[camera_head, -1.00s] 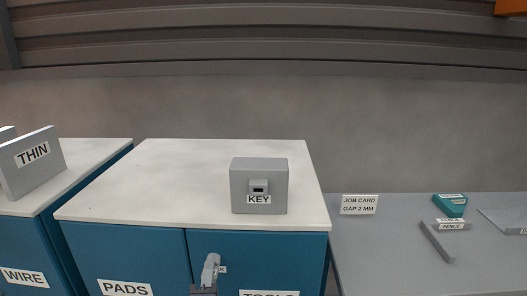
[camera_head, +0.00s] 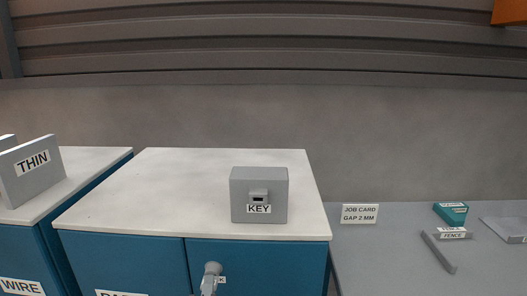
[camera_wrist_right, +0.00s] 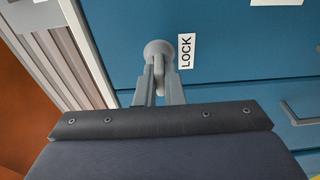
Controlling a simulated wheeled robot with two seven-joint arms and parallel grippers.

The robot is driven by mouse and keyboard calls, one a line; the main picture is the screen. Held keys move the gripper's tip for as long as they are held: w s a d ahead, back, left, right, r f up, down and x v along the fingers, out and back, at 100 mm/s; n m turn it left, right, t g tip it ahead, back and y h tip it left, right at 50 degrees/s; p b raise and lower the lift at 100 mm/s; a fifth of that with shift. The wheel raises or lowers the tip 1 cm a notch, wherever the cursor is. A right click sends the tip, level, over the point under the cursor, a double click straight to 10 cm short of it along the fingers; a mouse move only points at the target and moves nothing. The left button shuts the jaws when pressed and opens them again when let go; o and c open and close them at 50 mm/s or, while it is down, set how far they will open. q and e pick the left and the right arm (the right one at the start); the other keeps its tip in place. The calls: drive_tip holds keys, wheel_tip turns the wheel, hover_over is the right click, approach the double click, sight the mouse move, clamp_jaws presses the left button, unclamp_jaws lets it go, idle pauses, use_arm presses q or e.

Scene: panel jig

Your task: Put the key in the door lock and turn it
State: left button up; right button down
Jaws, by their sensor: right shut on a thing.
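The round grey door lock (camera_wrist_right: 158,47) is on the blue cabinet door, next to the LOCK label (camera_wrist_right: 186,51). The lock also shows at the bottom of the head view (camera_head: 212,268). My right gripper (camera_wrist_right: 159,80) is right in front of the lock, its fingers shut on the grey key (camera_wrist_right: 159,66). The key points at the lock face and seems to meet it; how deep it sits I cannot tell. In the head view only the fingertips show, at the bottom edge. My left gripper is not in view.
A grey KEY block (camera_head: 272,186) with a dark slot stands on the white cabinet top (camera_head: 170,190). A THIN panel (camera_head: 32,170) stands at the left. A grey bench (camera_head: 380,250) with a job card (camera_head: 359,214) and a fence (camera_head: 440,253) is at the right. A drawer handle (camera_wrist_right: 299,114) shows beside the lock.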

drive_tip(key=shift+w+r+b, duration=0.15)
drive_tip(key=shift+b, duration=0.15)
idle(0.6)
drive_tip(key=shift+w+d+m+b, duration=0.1)
drive_tip(key=shift+m+b, duration=1.3)
drive_tip(key=shift+b, duration=1.65)
drive_tip(key=shift+m+t+h+b, duration=0.35)
drive_tip(key=shift+m+b, duration=1.35)
drive_tip(key=shift+b, duration=2.25)
